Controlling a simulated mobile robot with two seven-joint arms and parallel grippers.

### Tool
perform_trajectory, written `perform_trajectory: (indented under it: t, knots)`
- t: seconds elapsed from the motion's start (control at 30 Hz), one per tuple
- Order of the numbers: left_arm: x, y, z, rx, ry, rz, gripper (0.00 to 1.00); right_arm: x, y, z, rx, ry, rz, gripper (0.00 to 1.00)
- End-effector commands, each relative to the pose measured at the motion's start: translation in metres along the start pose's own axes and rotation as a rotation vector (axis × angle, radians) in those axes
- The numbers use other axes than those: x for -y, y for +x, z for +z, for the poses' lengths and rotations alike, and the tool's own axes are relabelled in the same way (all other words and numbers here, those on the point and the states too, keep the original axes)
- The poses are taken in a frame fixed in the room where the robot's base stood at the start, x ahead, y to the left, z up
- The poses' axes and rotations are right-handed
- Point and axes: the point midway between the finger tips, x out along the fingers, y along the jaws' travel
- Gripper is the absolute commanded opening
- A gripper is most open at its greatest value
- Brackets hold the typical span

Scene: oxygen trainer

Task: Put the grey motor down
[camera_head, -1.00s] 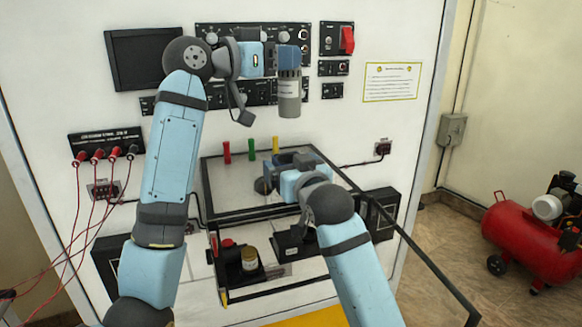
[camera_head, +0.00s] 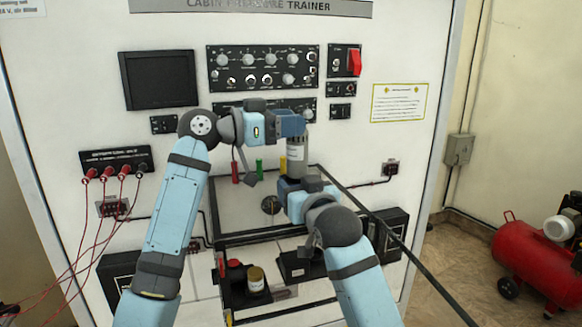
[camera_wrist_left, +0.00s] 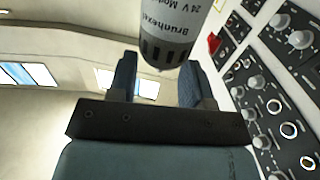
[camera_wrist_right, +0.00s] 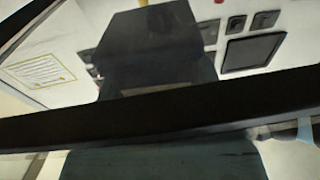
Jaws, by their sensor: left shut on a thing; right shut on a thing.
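The grey motor (camera_head: 297,150), a cylinder with a white label, hangs upright from my left gripper (camera_head: 291,124), which is shut on its top. My right gripper is shut, apparently on the black frame of a clear panel. In the right wrist view a black bar (camera_wrist_right: 60,122) crosses in front of it and hides the grip.
A long black rod (camera_head: 430,268) slants down to the right. Red cables (camera_head: 85,240) hang at left.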

Motion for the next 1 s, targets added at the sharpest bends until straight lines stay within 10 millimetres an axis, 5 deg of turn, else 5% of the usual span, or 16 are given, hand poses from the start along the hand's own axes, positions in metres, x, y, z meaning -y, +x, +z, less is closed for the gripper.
perform_trajectory:
  t: [0.5, 0.87, 0.9, 1.0]
  knots:
    - [-0.001, 0.000, 0.058, -0.003, 0.000, -0.001, 0.00, 0.000, 0.000, 0.000, 0.001, 0.000, 0.000, 0.37]
    - [0.000, -0.001, 0.062, -0.001, 0.001, -0.002, 0.00, 0.000, 0.000, 0.000, 0.001, 0.000, 0.000, 0.37]
    - [0.000, 0.000, 0.062, 0.000, 0.001, -0.002, 0.55, 0.000, 0.000, 0.000, 0.001, 0.000, 0.000, 0.37]
    - [0.000, 0.000, 0.062, 0.000, 0.001, -0.002, 0.71, 0.000, 0.000, 0.000, 0.001, 0.000, 0.000, 0.37]
